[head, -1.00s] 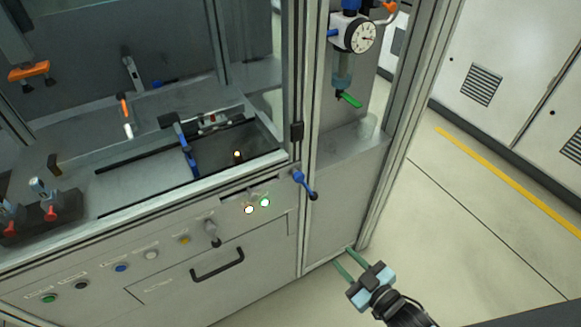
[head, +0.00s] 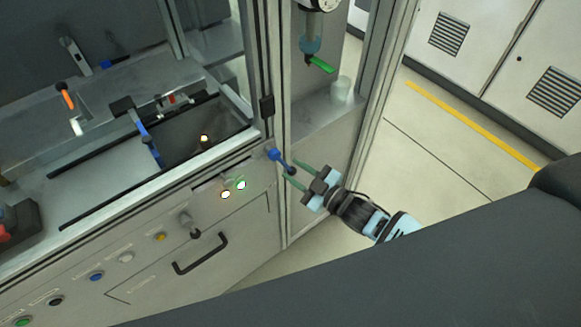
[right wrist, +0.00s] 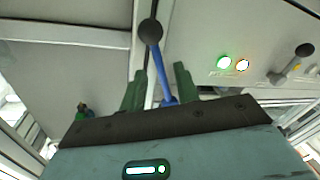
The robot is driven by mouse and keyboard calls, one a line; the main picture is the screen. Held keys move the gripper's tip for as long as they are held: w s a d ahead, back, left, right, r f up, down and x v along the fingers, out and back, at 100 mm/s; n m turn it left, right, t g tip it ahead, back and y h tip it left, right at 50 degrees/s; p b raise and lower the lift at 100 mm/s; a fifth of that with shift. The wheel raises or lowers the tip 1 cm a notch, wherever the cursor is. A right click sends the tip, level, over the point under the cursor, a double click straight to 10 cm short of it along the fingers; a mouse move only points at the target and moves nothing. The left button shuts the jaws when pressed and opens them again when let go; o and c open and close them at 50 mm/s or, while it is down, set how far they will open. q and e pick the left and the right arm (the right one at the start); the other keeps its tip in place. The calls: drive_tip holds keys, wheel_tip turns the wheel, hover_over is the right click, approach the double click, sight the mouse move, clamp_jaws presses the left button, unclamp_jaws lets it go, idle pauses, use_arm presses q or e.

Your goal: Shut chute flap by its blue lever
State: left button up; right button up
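The blue lever (head: 280,158) with a dark ball knob sits on the corner of the machine front, angled down to the right. In the right wrist view the lever (right wrist: 162,70) rises between the fingers, its black knob (right wrist: 150,32) beyond the fingertips. My right gripper (head: 292,172) is open at the lever's knob end. Its two green fingers (right wrist: 160,78) stand apart on either side of the lever, with gaps visible; I cannot tell whether either touches it. I cannot clearly make out the chute flap. My left gripper is not in view.
The machine front has lit lamps (head: 233,188), a small grey lever (head: 189,226), a drawer handle (head: 201,254) and several buttons. A dispenser with a green tap (head: 321,64) hangs above a ledge. A frame post stands beside the lever. Open floor lies right.

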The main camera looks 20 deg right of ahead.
drive_tip(key=shift+x, duration=1.1)
clamp_jaws()
